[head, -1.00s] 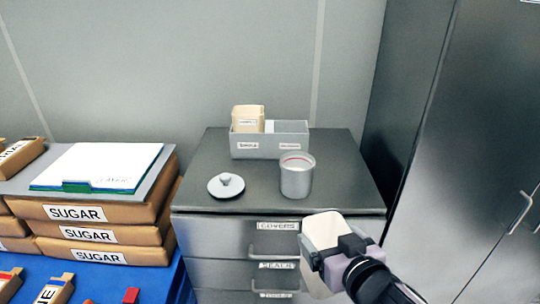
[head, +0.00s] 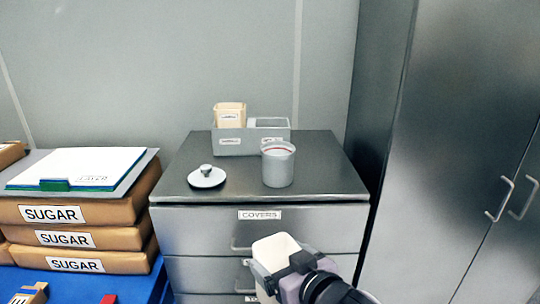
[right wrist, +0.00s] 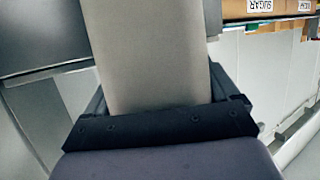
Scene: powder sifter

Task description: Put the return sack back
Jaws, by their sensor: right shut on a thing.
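My right gripper (head: 285,273) is shut on a pale, open-topped sack (head: 272,252), held upright in front of the drawer cabinet and below its top. The held sack also fills the upper middle of the right wrist view (right wrist: 150,55); any label on it is hidden. A grey two-part holder (head: 229,145) stands at the back of the cabinet top. A tan labelled sack (head: 229,115) stands in its left compartment. Its right compartment (head: 270,122) looks empty. My left gripper is not in view.
A grey canister (head: 278,168) stands in front of the holder's right side. A round lid with a knob (head: 207,177) lies left of it on the cabinet top (head: 235,186). Sugar sacks (head: 75,213) are stacked at left; a tall dark cabinet (head: 440,130) stands at right.

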